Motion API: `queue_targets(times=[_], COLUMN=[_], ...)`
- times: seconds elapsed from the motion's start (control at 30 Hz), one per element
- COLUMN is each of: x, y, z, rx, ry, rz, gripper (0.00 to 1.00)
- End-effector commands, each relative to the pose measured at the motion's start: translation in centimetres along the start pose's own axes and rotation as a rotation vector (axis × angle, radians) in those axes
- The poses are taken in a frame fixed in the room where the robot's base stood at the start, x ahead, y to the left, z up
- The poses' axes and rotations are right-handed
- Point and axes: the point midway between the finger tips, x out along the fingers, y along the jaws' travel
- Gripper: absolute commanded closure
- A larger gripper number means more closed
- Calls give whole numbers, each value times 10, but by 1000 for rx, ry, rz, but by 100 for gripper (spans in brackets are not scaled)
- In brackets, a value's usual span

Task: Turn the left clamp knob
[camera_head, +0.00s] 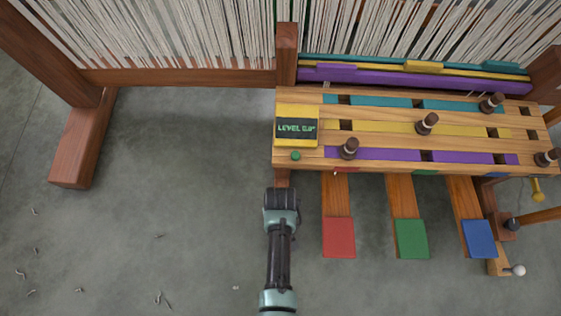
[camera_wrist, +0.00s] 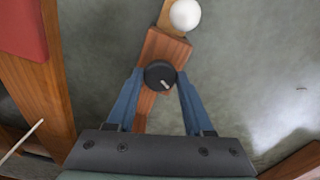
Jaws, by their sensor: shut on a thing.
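The left clamp knob (camera_wrist: 155,72) is round and black, with a pale pointer mark towards its lower right in the wrist view. It sits on a reddish wooden block (camera_wrist: 165,48). My gripper (camera_wrist: 160,74) has its blue fingers closed on the knob's two sides. In the head view only the back of my gripper (camera_head: 281,197) and my arm show, below the front left corner of the bench. The knob and my fingertips are hidden there.
A white ball (camera_wrist: 185,15) is close beyond the knob. Red (camera_head: 339,238), green (camera_head: 412,239) and blue (camera_head: 479,239) pedals lie to the right. The other clamp knob (camera_head: 513,223) is further right. A level display (camera_head: 296,128) reads about 0.0. The floor left is open.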

Motion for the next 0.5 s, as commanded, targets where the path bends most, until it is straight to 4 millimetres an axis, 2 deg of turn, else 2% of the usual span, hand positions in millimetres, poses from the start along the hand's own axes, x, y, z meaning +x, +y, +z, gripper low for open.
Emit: queue_targets(times=[0.03,0.5], x=[-4,-2], y=[0,0], z=[0,0], rx=[44,491], ry=[-2,0], rz=[-1,-1], gripper=[100,100])
